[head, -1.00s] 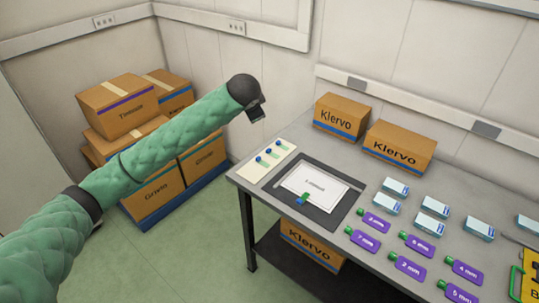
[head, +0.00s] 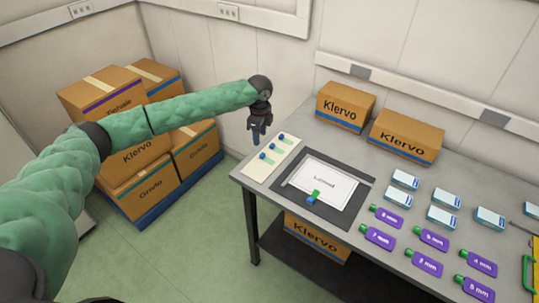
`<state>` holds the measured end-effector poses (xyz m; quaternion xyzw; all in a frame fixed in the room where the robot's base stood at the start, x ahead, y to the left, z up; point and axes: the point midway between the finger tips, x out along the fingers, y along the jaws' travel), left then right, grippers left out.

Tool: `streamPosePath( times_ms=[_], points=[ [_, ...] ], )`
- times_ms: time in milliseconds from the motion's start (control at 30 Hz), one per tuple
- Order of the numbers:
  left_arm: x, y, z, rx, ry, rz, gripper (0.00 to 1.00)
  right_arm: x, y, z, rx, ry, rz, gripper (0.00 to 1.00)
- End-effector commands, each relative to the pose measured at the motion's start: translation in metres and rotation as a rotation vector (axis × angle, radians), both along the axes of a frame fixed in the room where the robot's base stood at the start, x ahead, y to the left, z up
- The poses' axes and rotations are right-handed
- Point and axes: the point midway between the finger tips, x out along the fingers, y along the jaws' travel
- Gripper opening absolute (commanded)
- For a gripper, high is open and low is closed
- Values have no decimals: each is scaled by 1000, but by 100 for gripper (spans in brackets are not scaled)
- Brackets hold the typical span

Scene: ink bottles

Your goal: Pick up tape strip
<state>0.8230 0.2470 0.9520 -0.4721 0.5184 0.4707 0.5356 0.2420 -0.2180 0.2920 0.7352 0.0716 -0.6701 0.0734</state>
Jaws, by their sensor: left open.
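My right gripper does not show.
Two Klervo boxes (head: 404,137) stand at the table's back. Stacked cartons (head: 137,153) stand on the floor at left.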

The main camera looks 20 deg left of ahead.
Motion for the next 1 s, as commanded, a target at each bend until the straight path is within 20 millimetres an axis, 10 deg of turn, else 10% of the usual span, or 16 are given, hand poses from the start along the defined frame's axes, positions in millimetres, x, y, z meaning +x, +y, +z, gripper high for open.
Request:
streamPosePath(
  times_ms=[467,1000],
  points=[
    [-5,-4,-7,-15,25,-239,45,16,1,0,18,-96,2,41],
    [-9,-6,-46,-14,25,-238,45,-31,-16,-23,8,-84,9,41]
  ],
)
